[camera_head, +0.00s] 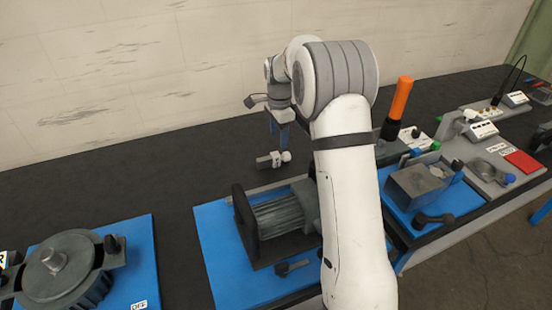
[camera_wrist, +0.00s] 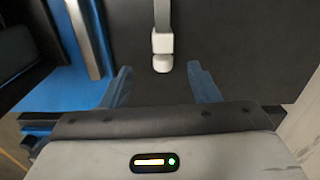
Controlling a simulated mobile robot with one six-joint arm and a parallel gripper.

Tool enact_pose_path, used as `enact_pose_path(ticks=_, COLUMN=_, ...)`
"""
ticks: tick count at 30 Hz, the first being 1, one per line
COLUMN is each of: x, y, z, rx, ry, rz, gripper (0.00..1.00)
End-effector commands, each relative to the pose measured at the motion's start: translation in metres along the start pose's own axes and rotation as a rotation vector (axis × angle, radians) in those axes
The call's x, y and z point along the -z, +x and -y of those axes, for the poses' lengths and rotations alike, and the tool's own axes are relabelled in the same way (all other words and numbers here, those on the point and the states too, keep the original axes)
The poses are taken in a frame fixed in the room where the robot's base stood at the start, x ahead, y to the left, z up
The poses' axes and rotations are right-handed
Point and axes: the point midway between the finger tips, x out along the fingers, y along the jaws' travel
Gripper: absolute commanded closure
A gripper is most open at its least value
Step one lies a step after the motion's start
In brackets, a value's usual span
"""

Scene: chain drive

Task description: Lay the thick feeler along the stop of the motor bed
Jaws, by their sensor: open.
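A small feeler-like piece (camera_head: 273,159) lies on the dark table behind the motor bed. In the wrist view it is a pale grey strip (camera_wrist: 162,14) with a white block and rounded knob at its near end. I cannot tell whether it is the thick one. My gripper (camera_head: 279,130) is above the table near it, its blue fingers open and empty. In the wrist view the knob lies just ahead, between the lines of the fingers (camera_wrist: 161,75). The motor bed (camera_head: 222,265) is a blue plate carrying a ribbed grey motor (camera_head: 277,215). I cannot clearly identify its stop; my arm hides the right side.
A second blue plate (camera_head: 140,245) with a dark round unit (camera_head: 68,270) stands at the left. To the right are an orange-handled tool (camera_head: 398,100), a grey block (camera_head: 415,185) and a red pad (camera_head: 521,161). The dark table (camera_head: 130,185) is clear behind the left plate.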

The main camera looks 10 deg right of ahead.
Motion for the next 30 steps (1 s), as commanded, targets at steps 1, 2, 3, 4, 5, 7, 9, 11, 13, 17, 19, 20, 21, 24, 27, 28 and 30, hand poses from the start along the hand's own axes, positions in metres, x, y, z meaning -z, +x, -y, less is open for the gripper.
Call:
enact_pose_path(ticks=1, x=0.002, y=0.006, z=0.005, rx=-0.004, ry=0.022, rz=0.001, gripper=0.45)
enact_pose_path(ticks=2, x=0.002, y=0.008, z=0.007, rx=-0.006, ry=0.034, rz=0.002, gripper=0.45)
enact_pose_path(ticks=3, x=0.003, y=0.011, z=0.009, rx=-0.008, ry=0.044, rz=0.002, gripper=0.45)
enact_pose_path(ticks=4, x=0.003, y=0.014, z=0.01, rx=-0.009, ry=0.05, rz=0.002, gripper=0.45)
enact_pose_path(ticks=5, x=0.003, y=0.016, z=0.011, rx=-0.01, ry=0.054, rz=0.002, gripper=0.45)
enact_pose_path(ticks=7, x=0.003, y=0.024, z=0.011, rx=-0.011, ry=0.059, rz=0.003, gripper=0.45)
enact_pose_path(ticks=9, x=0.003, y=0.032, z=0.01, rx=-0.012, ry=0.059, rz=0.003, gripper=0.45)
enact_pose_path(ticks=11, x=0.003, y=0.038, z=0.01, rx=-0.011, ry=0.058, rz=0.003, gripper=0.45)
enact_pose_path(ticks=13, x=0.003, y=0.045, z=0.009, rx=-0.011, ry=0.058, rz=0.003, gripper=0.45)
enact_pose_path(ticks=17, x=0.002, y=0.065, z=0.006, rx=-0.013, ry=0.057, rz=0.003, gripper=0.45)
enact_pose_path(ticks=19, x=0.001, y=0.076, z=0.005, rx=-0.012, ry=0.057, rz=0.003, gripper=0.45)
enact_pose_path(ticks=20, x=0.001, y=0.08, z=0.005, rx=-0.013, ry=0.057, rz=0.003, gripper=0.45)
enact_pose_path(ticks=21, x=0.002, y=0.084, z=0.005, rx=-0.011, ry=0.057, rz=0.003, gripper=0.45)
enact_pose_path(ticks=24, x=0.002, y=0.089, z=0.005, rx=-0.009, ry=0.057, rz=0.002, gripper=0.45)
enact_pose_path(ticks=27, x=0.002, y=0.09, z=0.006, rx=-0.008, ry=0.057, rz=0.002, gripper=0.45)
enact_pose_path(ticks=28, x=0.002, y=0.09, z=0.006, rx=-0.008, ry=0.057, rz=0.002, gripper=0.45)
enact_pose_path(ticks=30, x=0.002, y=0.09, z=0.006, rx=-0.008, ry=0.057, rz=0.002, gripper=0.45)
